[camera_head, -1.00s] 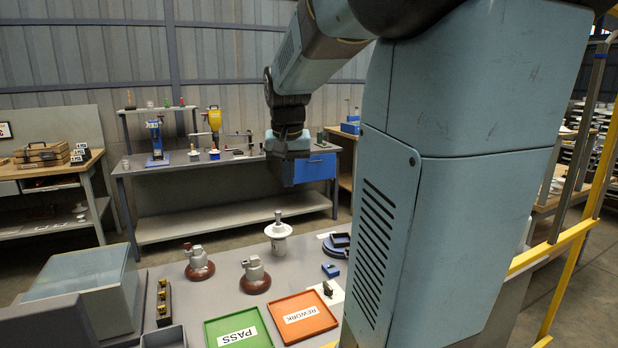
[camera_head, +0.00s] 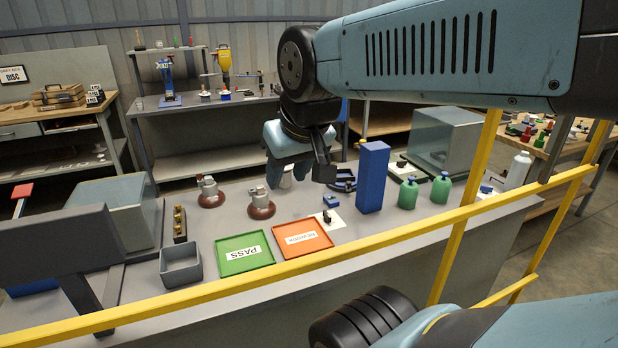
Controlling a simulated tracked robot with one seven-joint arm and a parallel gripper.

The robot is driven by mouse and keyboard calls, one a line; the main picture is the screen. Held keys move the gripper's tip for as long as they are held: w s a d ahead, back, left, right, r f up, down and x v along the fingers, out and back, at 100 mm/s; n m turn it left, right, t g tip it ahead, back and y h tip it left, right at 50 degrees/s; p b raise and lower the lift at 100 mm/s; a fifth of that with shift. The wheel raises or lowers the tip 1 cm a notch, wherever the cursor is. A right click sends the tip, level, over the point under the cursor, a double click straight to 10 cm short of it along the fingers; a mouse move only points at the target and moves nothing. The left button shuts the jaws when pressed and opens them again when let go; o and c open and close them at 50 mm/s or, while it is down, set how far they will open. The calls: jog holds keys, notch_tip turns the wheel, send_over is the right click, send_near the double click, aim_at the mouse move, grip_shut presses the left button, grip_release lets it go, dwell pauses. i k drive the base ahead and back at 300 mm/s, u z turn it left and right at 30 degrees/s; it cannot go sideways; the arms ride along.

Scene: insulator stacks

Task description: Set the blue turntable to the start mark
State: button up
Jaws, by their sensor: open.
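The blue turntable (camera_head: 346,187) is a low dark-blue disc with black blocks on it. It stands on the grey bench, right of centre, and my gripper covers part of its left side. I cannot make out a start mark on it. My gripper (camera_head: 302,174) hangs above the bench, just left of the turntable and apart from it as far as I can see. Its jaws are open, with nothing held.
Two brown insulators (camera_head: 261,204) stand to the left. A green PASS tray (camera_head: 268,258), an orange REWORK tray (camera_head: 328,243) and a small blue block (camera_head: 331,201) lie nearer. A tall blue box (camera_head: 372,178) and green bottles (camera_head: 439,188) stand right. A yellow rail (camera_head: 200,295) crosses in front.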

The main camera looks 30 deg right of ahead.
aim_at(346, 179)
jog(key=u, duration=0.1)
jog(key=k, duration=0.3)
jog(key=u, duration=1.35)
jog(key=k, duration=0.85)
jog(key=z, duration=1.35)
jog(key=i, duration=1)
jog(key=u, duration=0.1)
